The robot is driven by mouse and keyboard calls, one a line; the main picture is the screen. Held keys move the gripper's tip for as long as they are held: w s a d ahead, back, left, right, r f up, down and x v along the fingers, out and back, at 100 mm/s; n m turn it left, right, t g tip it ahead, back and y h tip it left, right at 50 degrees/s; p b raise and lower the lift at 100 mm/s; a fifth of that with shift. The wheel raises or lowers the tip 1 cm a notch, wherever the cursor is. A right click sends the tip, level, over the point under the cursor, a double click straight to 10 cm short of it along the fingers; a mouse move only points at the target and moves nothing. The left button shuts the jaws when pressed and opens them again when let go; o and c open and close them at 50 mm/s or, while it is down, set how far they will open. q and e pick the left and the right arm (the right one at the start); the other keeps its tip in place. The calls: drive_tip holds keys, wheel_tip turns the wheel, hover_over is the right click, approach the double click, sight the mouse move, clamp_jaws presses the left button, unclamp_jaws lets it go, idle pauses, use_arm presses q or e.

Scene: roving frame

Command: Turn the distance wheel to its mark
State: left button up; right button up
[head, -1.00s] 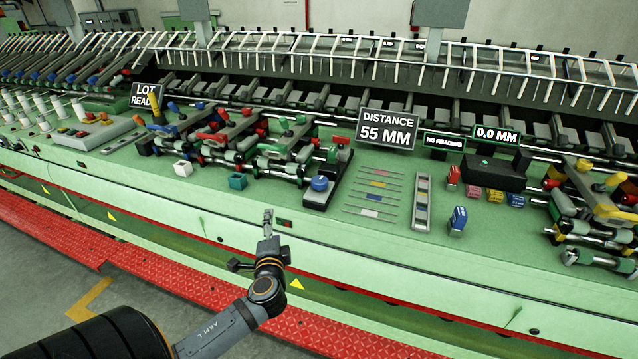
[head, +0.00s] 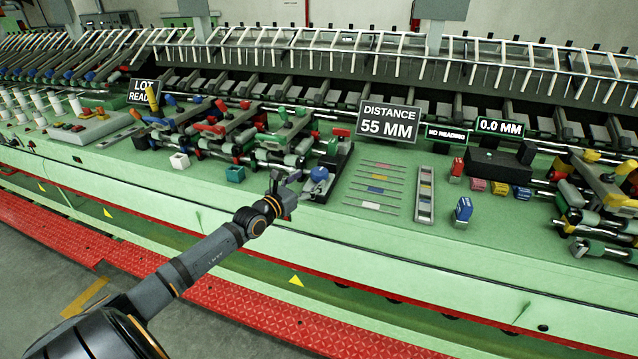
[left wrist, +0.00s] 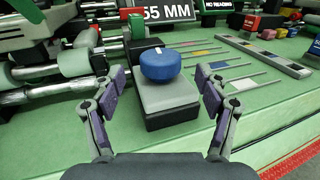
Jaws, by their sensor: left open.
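The distance wheel is a blue round knob (head: 319,174) on a grey-and-black block on the green bench. In the left wrist view the blue knob (left wrist: 161,64) sits ahead, with a white mark on its top near the far edge. My left gripper (head: 290,180) is just left of the knob in the head view. In the left wrist view my left gripper (left wrist: 159,80) is open, one finger on each side of the block's line, apart from the knob. A sign (head: 388,124) reads "DISTANCE 55 MM". My right gripper is not in view.
Roller assemblies (head: 280,140) stand close left of the wheel. Coloured strips (head: 375,190) and a grey slotted rail (head: 425,195) lie to its right. A small sign (head: 500,127) reads 0.0 MM, another (head: 446,134) NO READING. The bench front is clear.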

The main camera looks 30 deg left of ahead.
sight(319, 171)
use_arm(q)
drive_tip(key=w+b, duration=0.2)
drive_tip(key=w, duration=0.1)
drive_tip(key=w+b, duration=0.1)
drive_tip(key=shift+w+d+f, duration=0.1)
drive_tip(key=shift+w+f, duration=0.05)
drive_tip(key=shift+f, duration=0.1)
drive_tip(key=shift+w+d+r+b, duration=0.15)
drive_tip(key=shift+w+r+b, duration=0.15)
drive_tip(key=shift+w, duration=0.4)
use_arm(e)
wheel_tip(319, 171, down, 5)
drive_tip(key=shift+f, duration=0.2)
use_arm(q)
drive_tip(key=shift+c, duration=0.6)
drive_tip(key=c, duration=1.1)
drive_tip(key=shift+r+p, duration=0.1)
drive_tip(key=shift+p, duration=0.25)
drive_tip(key=n+y+p, duration=0.1)
drive_tip(key=p, duration=0.7)
drive_tip(key=shift+r+y, duration=0.4)
drive_tip(key=shift+f+p, duration=0.35)
drive_tip(key=shift+p, duration=0.15)
drive_tip(key=shift+f, duration=0.15)
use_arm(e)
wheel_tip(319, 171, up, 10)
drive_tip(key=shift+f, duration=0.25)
